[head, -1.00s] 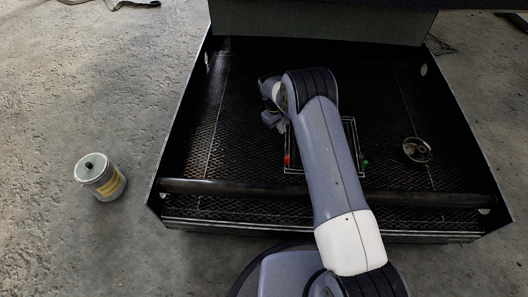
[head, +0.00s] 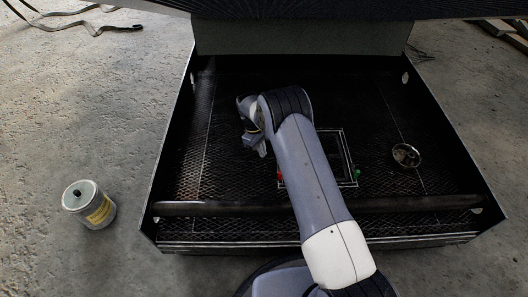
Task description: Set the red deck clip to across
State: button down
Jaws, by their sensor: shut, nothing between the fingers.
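The red deck clip (head: 281,175) is a small red piece at the left edge of a white-outlined rectangle on the dark mesh deck (head: 235,170). My arm passes close beside it on the right, and the clip is too small to tell which way it is turned. My gripper (head: 262,151) is shut and empty, up and to the left of the red clip in the head view. It looks apart from the clip, with its fingers pointing down. A green clip (head: 356,172) sits at the rectangle's right edge. My arm hides part of the rectangle.
A dark bar (head: 400,204) crosses the front of the deck. Dark side walls (head: 452,150) edge it. A round metal piece (head: 406,155) lies at the right. A lidded can (head: 90,205) stands on the concrete outside, left. The deck's left part is clear.

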jog(key=b+x, duration=0.1)
jog(key=x, duration=0.5)
jog(key=shift+d+f, duration=0.1)
jog(key=shift+f, duration=0.15)
jog(key=shift+s+d+f+b, duration=0.25)
jog(key=shift+s+d+b, duration=0.2)
jog(key=shift+s+d, duration=0.8)
jog(key=shift+d, duration=0.4)
